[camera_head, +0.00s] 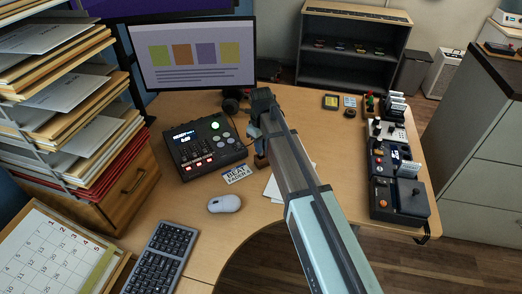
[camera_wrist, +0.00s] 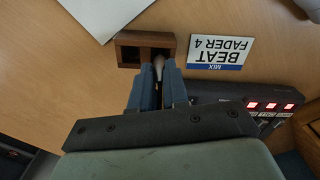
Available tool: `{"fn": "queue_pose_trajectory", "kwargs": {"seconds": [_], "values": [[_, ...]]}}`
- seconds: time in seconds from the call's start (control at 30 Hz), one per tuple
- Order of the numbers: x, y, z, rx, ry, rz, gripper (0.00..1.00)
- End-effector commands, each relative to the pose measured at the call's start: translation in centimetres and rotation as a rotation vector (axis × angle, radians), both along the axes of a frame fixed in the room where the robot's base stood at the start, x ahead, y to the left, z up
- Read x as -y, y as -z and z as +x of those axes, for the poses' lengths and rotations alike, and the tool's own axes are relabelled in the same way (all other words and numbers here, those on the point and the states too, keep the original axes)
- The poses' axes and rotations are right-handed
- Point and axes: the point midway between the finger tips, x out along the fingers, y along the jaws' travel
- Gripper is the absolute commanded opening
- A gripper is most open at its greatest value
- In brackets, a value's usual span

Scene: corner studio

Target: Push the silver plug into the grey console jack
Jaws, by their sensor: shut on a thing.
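The dark grey console (camera_head: 205,145) with a lit display, a green button and red lights sits on the desk, left of my gripper (camera_head: 255,138) in the head view. In the wrist view the blue fingers of my gripper (camera_wrist: 158,88) are shut on the silver plug (camera_wrist: 158,66), of which only a small pale part shows. The plug is at the right opening of a small brown wooden holder (camera_wrist: 128,40); I cannot tell whether its tip is inside. The holder also shows below the fingers in the head view (camera_head: 261,161). I cannot make out the console jack.
A "BEAT FADER 4" card (camera_wrist: 221,52) lies between holder and console. A white mouse (camera_head: 224,204) and keyboard (camera_head: 160,258) are in front. A monitor (camera_head: 195,55) stands behind the console. Control boxes (camera_head: 398,190) line the right desk edge. White paper (camera_wrist: 105,12) lies near the holder.

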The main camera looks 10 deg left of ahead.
Motion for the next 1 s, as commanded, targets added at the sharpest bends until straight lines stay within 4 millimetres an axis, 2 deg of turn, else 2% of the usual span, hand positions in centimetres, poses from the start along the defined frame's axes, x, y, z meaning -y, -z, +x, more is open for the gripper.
{"fn": "queue_pose_trajectory", "kwargs": {"seconds": [0.03, 0.3, 0.5, 1.0], "values": [[0.0, -1.0, 0.1, 0.002, 0.000, 0.001, 0.00], [0.0, -5.2, 0.1, 0.002, -0.001, 0.001, 0.00], [0.0, -7.1, 0.1, 0.000, -0.001, 0.000, 0.00], [0.0, -7.7, 0.0, -0.001, -0.001, -0.001, 0.00]]}}
